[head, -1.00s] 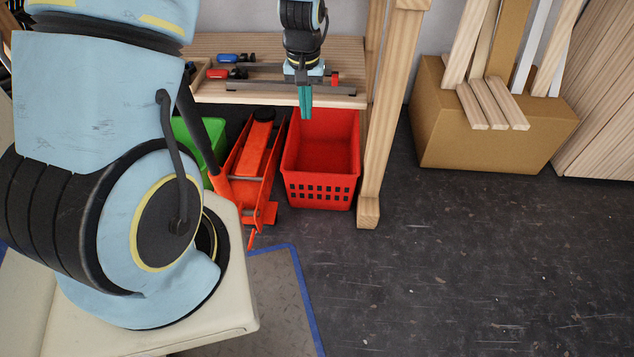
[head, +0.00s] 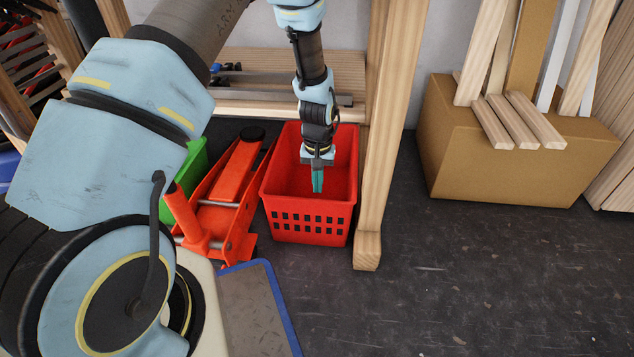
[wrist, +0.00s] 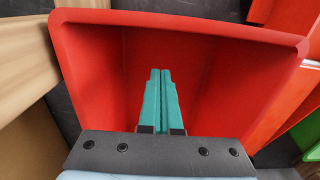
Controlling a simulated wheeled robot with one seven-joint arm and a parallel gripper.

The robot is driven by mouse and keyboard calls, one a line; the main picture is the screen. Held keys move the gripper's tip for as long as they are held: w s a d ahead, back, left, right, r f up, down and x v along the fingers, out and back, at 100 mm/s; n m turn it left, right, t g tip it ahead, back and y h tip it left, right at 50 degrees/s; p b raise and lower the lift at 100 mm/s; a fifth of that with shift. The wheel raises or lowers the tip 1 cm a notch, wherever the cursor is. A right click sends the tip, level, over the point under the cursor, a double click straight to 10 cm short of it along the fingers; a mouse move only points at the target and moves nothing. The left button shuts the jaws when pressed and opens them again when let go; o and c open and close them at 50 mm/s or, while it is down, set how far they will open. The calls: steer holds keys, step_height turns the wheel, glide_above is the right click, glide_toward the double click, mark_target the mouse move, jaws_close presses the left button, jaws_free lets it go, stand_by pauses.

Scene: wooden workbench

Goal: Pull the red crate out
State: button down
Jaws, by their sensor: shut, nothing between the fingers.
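The red crate (head: 311,216) stands on the dark floor at the front of the wooden workbench, with a grid of holes in its near wall. My gripper (head: 318,187) points down with its teal fingers together and empty. In the head view it overlaps the crate's opening. In the wrist view, the fingers (wrist: 160,80) show against the inside of the crate, whose rim (wrist: 180,22) runs across the top of the picture. I cannot tell how deep the fingertips are or whether they touch a wall. The crate looks empty.
An orange floor jack (head: 222,195) stands close on the crate's left, with a green crate (head: 196,160) beyond it. A wooden bench leg (head: 368,245) stands close on its right. A cardboard box (head: 510,170) with planks is farther right. The floor in front is open.

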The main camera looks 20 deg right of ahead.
mark_target(316, 206)
steer(key=s+f+b, duration=0.1)
steer(key=a+f+b, duration=0.1)
steer(key=f, duration=0.1)
steer(key=s+f+b, duration=0.1)
steer(key=shift+s+a+f, duration=0.15)
steer(key=shift+s+f, duration=0.15)
steer(key=shift+f, duration=0.1)
steer(key=shift+s+a+r+b, duration=0.15)
steer(key=shift+s+a+b, duration=0.15)
steer(key=shift+s+b, duration=0.15)
steer(key=shift+s, duration=0.1)
